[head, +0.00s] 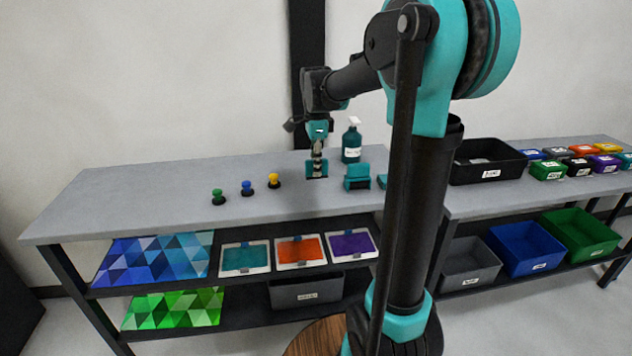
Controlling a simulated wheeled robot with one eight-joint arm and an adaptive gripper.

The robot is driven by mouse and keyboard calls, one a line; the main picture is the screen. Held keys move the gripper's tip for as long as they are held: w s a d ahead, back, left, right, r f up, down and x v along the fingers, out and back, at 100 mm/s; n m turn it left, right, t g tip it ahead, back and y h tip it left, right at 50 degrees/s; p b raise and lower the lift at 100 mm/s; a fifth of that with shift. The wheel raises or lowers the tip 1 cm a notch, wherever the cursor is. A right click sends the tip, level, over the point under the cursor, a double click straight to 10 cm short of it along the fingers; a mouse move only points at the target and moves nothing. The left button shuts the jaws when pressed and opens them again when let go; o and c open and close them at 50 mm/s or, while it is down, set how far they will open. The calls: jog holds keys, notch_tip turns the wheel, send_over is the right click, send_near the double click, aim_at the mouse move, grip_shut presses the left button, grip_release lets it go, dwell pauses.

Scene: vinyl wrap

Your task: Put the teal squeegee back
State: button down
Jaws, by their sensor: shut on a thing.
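My gripper (317,155) is small in the head view, pointing down above the grey workbench near its middle. It is shut on the teal squeegee (317,170), a small teal piece showing below the fingers. Whether the squeegee touches the bench top cannot be told from this view. A teal holder-like stand (357,178) is on the bench just right of the squeegee, with a visible gap between them. The fingers hide part of the squeegee.
A teal spray bottle (351,143) stands behind the stand. Green (218,197), blue (247,188) and yellow (273,181) knobbed items stand to the left. A black bin (487,161) and several coloured boxes are at right. The bench's left part (130,205) is clear.

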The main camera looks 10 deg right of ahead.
aim_at(317, 178)
jog(key=shift+f, duration=2.7)
jog(key=c, duration=1.5)
grip_release()
jog(key=shift+o, duration=0.2)
notch_tip(317, 178, up, 12)
jog(key=shift+r, duration=0.1)
